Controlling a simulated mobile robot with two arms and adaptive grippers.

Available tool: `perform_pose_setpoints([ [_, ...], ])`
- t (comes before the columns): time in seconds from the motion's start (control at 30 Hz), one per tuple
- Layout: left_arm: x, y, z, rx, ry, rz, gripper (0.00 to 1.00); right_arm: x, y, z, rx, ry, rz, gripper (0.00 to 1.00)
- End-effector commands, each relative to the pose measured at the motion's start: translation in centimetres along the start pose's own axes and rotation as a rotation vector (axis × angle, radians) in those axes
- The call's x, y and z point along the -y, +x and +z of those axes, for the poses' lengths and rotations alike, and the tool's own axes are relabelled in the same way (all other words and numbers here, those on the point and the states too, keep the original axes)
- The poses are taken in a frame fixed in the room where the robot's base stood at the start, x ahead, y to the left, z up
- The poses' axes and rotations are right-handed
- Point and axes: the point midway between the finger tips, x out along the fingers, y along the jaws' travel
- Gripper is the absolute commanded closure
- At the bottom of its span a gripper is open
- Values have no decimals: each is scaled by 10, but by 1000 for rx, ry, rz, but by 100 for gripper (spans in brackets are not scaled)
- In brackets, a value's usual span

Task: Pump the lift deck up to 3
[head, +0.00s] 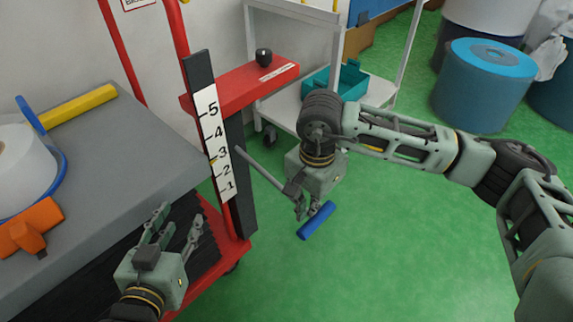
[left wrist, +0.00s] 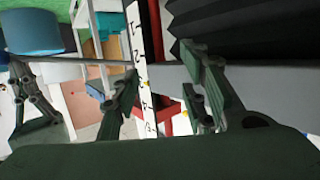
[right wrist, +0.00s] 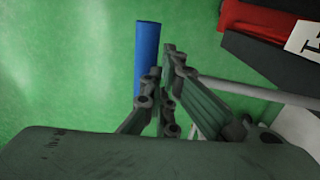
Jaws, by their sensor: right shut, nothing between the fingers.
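The lift deck (head: 120,150) is a grey platform at the left. A white scale (head: 209,105) numbered 1 to 5 stands on a dark post beside it; a small yellow pointer (head: 212,160) is close to 3, the exact level hard to read. The pointer also shows near 3 in the left wrist view (left wrist: 147,84). A grey pump lever (head: 259,168) ends in a blue handle (head: 318,221). My right gripper (head: 304,211) is shut and empty, right by the handle; it overlaps the handle's near end in the right wrist view (right wrist: 146,55). My left gripper (head: 178,217) is open and empty beside the deck's edge.
A white roll (head: 22,168), an orange tool (head: 32,228) and a yellow bar (head: 78,106) lie on the deck. A red shelf (head: 240,85) carries a black knob (head: 263,57). A white trolley holds a teal bin (head: 350,83). Green floor is clear at the lower right.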

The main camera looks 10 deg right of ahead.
Motion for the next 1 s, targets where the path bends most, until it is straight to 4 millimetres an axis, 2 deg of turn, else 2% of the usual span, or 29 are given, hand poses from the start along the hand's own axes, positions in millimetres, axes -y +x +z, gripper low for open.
perform_pose_setpoints([
  [0.57,9,-23,65,325,-1,-20,60,-2,-26,0,0,0,0,100],
  [1.0,14,-54,108,558,-4,-33,60,-3,-45,0,0,0,0,100],
])
